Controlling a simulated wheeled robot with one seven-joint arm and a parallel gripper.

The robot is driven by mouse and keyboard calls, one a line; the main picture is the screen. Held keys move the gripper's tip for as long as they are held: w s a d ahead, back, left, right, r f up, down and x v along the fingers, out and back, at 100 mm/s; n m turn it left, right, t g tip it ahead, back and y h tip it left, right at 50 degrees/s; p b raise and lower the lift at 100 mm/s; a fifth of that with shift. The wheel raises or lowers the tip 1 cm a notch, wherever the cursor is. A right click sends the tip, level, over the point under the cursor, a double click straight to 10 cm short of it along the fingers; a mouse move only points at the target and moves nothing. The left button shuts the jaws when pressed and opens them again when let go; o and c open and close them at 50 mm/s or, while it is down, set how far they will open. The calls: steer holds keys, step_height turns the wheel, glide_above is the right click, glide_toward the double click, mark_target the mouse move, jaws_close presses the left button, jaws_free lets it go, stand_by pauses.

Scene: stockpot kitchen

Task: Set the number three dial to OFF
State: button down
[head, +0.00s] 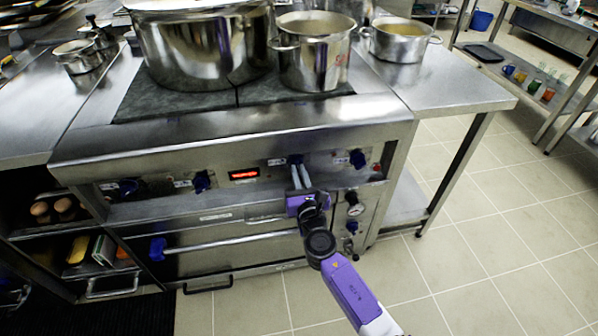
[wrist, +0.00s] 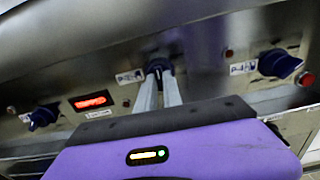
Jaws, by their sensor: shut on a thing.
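A row of blue dials runs along the steel front panel of the stove. The third dial from the left (head: 295,159) is between the fingertips of my gripper (head: 297,167); in the wrist view this dial (wrist: 158,66) shows just beyond the two grey fingers. My gripper (wrist: 159,80) is shut on the dial. The fingers hide much of the dial, so its pointer position cannot be read. A small white label (wrist: 130,76) sits left of it, too small to read.
Other dials are the far-left one (head: 127,187), the second (head: 201,182) and the right one (head: 357,158). A red display (head: 244,174) lies between the second and third dials. Large pots (head: 203,45) stand on the stove above. An oven handle (head: 230,241) runs below the panel.

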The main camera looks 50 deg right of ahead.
steer(key=shift+f, duration=0.1)
stand_by(0.3)
steer(key=c, duration=1.5)
jaws_free()
steer(key=v, duration=0.7)
steer(key=shift+s+a+p, duration=0.25)
steer(key=shift+s+p, duration=0.05)
steer(key=shift+s, duration=0.05)
